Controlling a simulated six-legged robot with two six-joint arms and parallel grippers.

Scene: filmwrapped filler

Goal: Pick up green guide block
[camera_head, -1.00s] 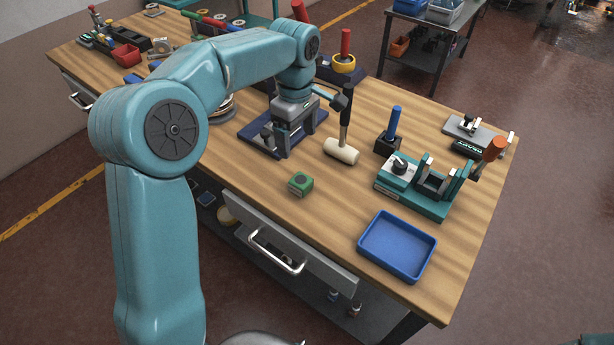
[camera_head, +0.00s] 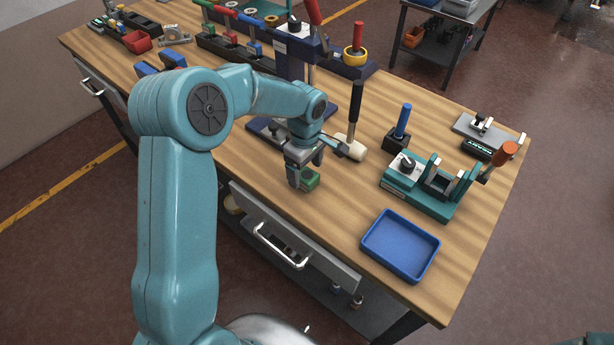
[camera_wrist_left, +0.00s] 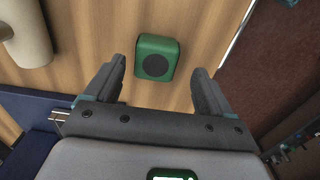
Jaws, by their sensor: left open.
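The green guide block (camera_head: 310,180) sits on the wooden bench top (camera_head: 262,178) near its front edge. In the left wrist view the green guide block (camera_wrist_left: 157,57) shows a dark round spot on its face and lies ahead of and between the two fingers. My left gripper (camera_head: 302,185) is just above and beside the block and partly covers it. In the left wrist view my left gripper (camera_wrist_left: 156,82) is open and empty, with bare wood between the fingers and the block. My right gripper is not in view.
A blue tray (camera_head: 400,246), a teal fixture (camera_head: 422,188) and a blue-handled tool (camera_head: 402,122) stand to the right. An open drawer (camera_head: 290,240) juts out below the front edge.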

